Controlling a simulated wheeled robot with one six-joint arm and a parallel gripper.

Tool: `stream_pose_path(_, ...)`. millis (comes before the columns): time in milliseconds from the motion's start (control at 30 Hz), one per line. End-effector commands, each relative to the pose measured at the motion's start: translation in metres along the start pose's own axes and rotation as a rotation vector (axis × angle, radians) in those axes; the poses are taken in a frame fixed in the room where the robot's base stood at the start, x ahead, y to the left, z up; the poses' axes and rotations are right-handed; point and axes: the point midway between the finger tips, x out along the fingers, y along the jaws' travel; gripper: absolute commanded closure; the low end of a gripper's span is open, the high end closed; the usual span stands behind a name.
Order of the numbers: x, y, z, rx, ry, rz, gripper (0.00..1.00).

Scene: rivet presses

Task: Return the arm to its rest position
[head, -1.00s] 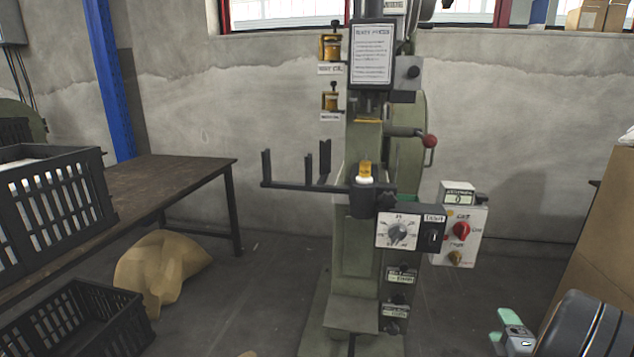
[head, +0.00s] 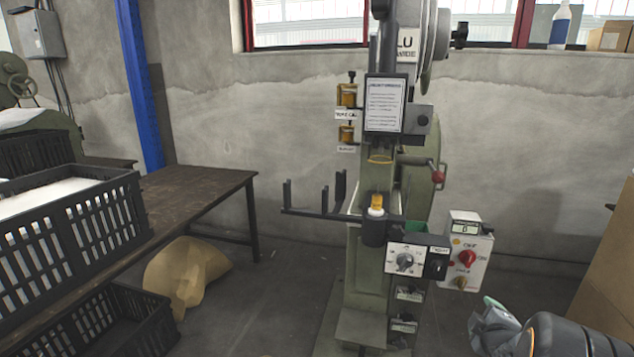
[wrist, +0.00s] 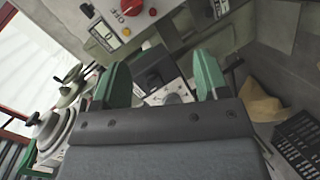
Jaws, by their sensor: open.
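My gripper (wrist: 160,80) shows in the wrist view with its two green fingers wide apart and nothing between them. Beyond the fingers, the rivet press's dial panel shows in the wrist view (wrist: 165,93), apart from them. In the head view my gripper (head: 490,310) is at the lower right, with part of my dark arm beside it. It is to the right of the green rivet press (head: 372,260) and touches nothing that I can see. The fingertips are small and partly hidden in the head view.
The control box (head: 468,256) with a red knob is on the press's right side. Black crates (head: 75,220) and a dark table (head: 190,195) stand at the left, with a brown sack (head: 185,275) on the floor. A cardboard surface (head: 610,270) is at the right edge.

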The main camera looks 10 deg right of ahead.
Motion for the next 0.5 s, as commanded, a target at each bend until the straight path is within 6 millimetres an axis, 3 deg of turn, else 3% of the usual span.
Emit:
stream_pose_path(33,-0.015,0.030,-0.028,0.045,-0.009,-0.035,0.32)
stream_pose_path(200,-0.069,0.077,-0.107,0.297,-0.111,-0.220,0.32)
stream_pose_path(400,-0.157,0.104,-0.187,0.572,-0.254,-0.467,0.32)
stream_pose_path(500,-0.202,0.111,-0.215,0.672,-0.330,-0.580,0.32)
